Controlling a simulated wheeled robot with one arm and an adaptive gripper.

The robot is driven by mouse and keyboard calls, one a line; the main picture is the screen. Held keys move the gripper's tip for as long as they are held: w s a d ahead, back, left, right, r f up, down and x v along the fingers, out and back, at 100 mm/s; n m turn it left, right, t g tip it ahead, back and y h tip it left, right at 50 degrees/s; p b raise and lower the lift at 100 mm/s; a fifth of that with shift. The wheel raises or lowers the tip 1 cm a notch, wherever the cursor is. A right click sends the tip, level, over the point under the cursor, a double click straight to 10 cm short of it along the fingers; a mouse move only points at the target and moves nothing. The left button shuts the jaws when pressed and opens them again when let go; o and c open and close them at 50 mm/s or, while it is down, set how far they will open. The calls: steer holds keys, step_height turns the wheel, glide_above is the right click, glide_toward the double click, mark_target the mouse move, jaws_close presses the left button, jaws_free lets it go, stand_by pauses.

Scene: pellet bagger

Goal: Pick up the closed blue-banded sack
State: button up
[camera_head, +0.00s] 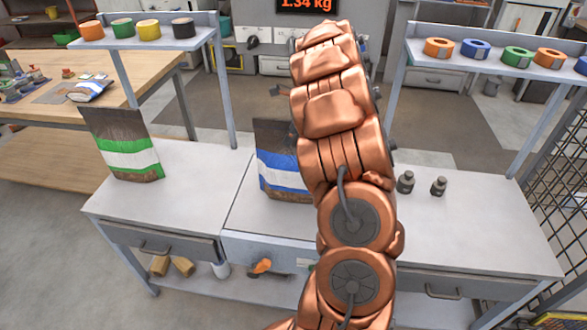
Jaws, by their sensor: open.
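A brown sack with a blue and white band (280,172) stands upright on the middle part of the grey bench, under the weight display. My copper arm crosses in front of it and hides its right side. I cannot tell from here how its top is closed. A brown sack with a green and white band (130,156) stands at the left of the bench. A smaller pack with blue and white on it (90,89) lies on the wooden table. My gripper's fingers cannot be made out; the arm hides them. Small dark parts show beside the upper arm.
Two dark weights (405,182) stand on the bench right of my arm. Raised shelves hold colored rolls at left (148,29) and tape rolls at right (475,49). A display (306,4) reads 1.34 kg. A mesh panel (566,185) borders the right. The bench's right part is mostly clear.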

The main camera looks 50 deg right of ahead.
steer(key=shift+f+p, duration=0.25)
steer(key=shift+p, duration=0.1)
stand_by(0.4)
jaws_close()
stand_by(0.7)
